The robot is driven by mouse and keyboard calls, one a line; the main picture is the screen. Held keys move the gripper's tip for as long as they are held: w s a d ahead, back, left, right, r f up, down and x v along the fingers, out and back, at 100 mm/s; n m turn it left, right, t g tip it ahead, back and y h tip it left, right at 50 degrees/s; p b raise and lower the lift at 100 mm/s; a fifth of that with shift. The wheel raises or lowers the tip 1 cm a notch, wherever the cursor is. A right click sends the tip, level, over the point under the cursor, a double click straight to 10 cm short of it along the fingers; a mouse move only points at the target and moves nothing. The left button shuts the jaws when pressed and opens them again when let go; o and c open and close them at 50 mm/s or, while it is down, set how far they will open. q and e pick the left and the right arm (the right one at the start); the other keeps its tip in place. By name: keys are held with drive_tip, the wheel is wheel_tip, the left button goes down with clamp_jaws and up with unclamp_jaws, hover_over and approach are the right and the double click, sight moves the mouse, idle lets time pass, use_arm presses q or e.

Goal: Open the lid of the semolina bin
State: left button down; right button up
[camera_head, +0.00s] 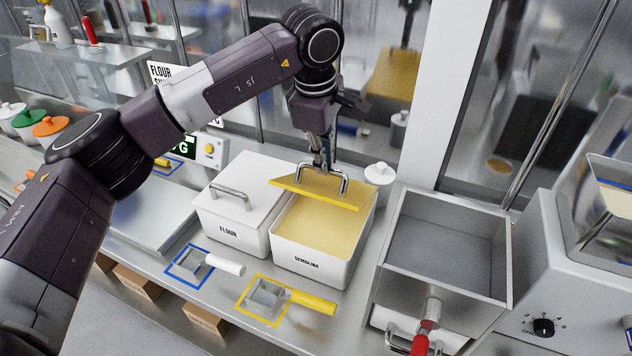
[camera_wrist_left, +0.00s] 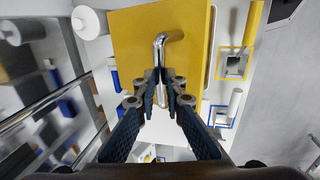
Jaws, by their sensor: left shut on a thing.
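The semolina bin (camera_head: 310,264) is a white box labelled SEMOLINA, with pale yellow semolina showing inside. Its yellow lid (camera_head: 300,191) is raised and tilted at the back of the bin, so the front of the bin is uncovered. My left gripper (camera_head: 321,165) is shut on the lid's metal handle (camera_head: 343,184). In the left wrist view the fingers (camera_wrist_left: 162,85) close around the handle (camera_wrist_left: 165,42), with the yellow lid (camera_wrist_left: 130,45) behind it. Whether the lid's rear edge touches the bin is hidden. My right gripper is not in view.
The closed white flour bin (camera_head: 228,225) stands directly left of the semolina bin. A white-handled scoop (camera_head: 222,263) and a yellow-handled scoop (camera_head: 312,301) lie in front. An empty metal hopper (camera_head: 445,240) stands to the right. A white lidded jar (camera_head: 380,174) is close behind the lid.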

use_arm(q)
drive_tip(key=shift+w+d+r, duration=0.15)
drive_tip(key=shift+w+r, duration=0.05)
drive_tip(key=shift+w, duration=0.25)
drive_tip(key=shift+w+d+r, duration=0.1)
drive_tip(key=shift+w+r, duration=0.05)
drive_tip(key=shift+w, duration=0.3)
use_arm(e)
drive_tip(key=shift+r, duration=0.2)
use_arm(q)
drive_tip(key=c, duration=2.3)
unclamp_jaws()
drive_tip(key=o, duration=0.3)
drive_tip(key=shift+w+d+f, duration=0.2)
drive_tip(key=shift+w, duration=0.2)
drive_tip(key=shift+w+d+f, duration=0.15)
drive_tip(key=shift+w+f, duration=0.05)
drive_tip(key=shift+w, duration=0.2)
drive_tip(key=shift+o, duration=0.2)
drive_tip(key=d+v, duration=0.1)
drive_tip(key=v, duration=1.1)
drive_tip(key=shift+s+a+r, duration=0.15)
drive_tip(key=shift+a+r, duration=0.1)
drive_tip(key=shift+a, duration=0.25)
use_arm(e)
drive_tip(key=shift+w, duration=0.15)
